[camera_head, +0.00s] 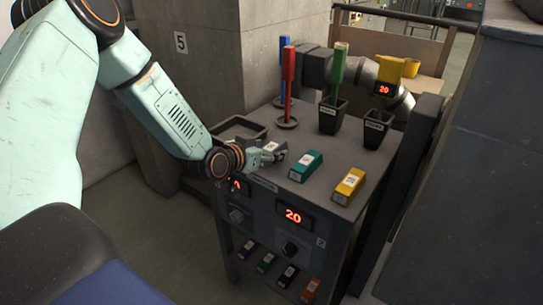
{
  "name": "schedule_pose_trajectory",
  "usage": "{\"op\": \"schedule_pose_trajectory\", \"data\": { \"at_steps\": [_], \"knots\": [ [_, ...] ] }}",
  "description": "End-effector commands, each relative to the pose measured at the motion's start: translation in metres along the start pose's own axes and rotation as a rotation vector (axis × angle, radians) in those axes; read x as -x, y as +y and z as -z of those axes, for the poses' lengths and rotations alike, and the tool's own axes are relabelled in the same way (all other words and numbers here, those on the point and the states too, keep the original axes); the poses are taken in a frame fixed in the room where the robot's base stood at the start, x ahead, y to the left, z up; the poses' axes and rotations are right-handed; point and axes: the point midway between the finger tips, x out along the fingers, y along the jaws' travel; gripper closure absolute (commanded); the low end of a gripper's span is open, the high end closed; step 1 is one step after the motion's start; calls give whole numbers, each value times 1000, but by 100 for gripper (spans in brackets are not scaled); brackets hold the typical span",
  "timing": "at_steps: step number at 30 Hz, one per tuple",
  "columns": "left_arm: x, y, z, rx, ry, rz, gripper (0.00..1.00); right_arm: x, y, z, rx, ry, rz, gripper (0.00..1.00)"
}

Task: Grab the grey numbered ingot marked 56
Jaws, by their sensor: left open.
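A small grey ingot (273,146) with a white label lies on the grey table top, left of the teal ingot. The number on its label is too small to read. My left gripper (276,157) is open right at the grey ingot and overlaps it in the camera_head view. I cannot tell whether the fingers touch it or are around it. Part of the ingot is hidden by the gripper. My right gripper is not in view.
A teal ingot (306,166) and a yellow ingot (348,186) lie to the right. A tray (240,129) and two dark cups (332,117) (376,131) stand behind. Upright red (289,75) and blue (283,62) handles rise at the back. Several ingots lie on a lower shelf.

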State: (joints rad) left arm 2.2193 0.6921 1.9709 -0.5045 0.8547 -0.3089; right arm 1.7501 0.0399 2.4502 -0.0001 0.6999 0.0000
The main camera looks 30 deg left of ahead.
Motion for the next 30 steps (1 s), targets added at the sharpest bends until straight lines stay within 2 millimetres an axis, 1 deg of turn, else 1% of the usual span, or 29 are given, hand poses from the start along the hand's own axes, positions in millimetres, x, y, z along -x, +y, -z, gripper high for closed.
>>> {"op": "schedule_pose_trajectory", "data": {
  "at_steps": [1,4,7,13,30],
  "knots": [
    [-8,0,-3,-6,-1,0,32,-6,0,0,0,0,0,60],
    [-17,0,-2,-3,-1,0,32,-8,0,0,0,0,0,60],
    [-20,0,-1,1,-1,0,32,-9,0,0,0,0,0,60],
    [-20,0,0,1,0,0,32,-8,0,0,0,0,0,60],
    [-20,-1,0,1,0,0,80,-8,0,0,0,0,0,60]
  ]
}}
